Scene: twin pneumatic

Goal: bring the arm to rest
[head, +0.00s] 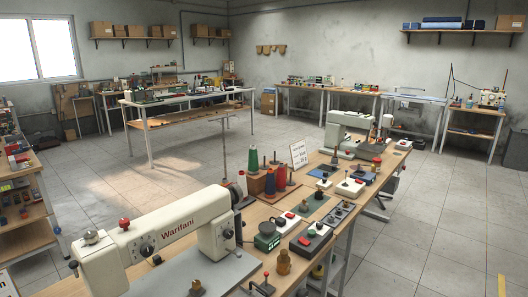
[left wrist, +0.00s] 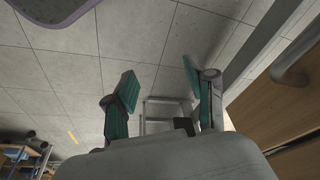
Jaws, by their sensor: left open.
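My left gripper (left wrist: 163,95) shows in the left wrist view with its two teal-padded fingers apart and nothing between them. Tiled floor (left wrist: 150,45) lies beyond the fingertips. A wooden furniture side (left wrist: 280,105) is close on the right of that view, apart from the fingers. Neither arm and neither gripper shows in the head view. My right gripper is in no frame.
A long wooden workbench (head: 330,199) runs through the head view with a cream sewing machine (head: 165,238), a second machine (head: 348,133) and several small control boxes. A shelf unit (head: 25,205) stands at left. Open floor (head: 440,215) lies at right.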

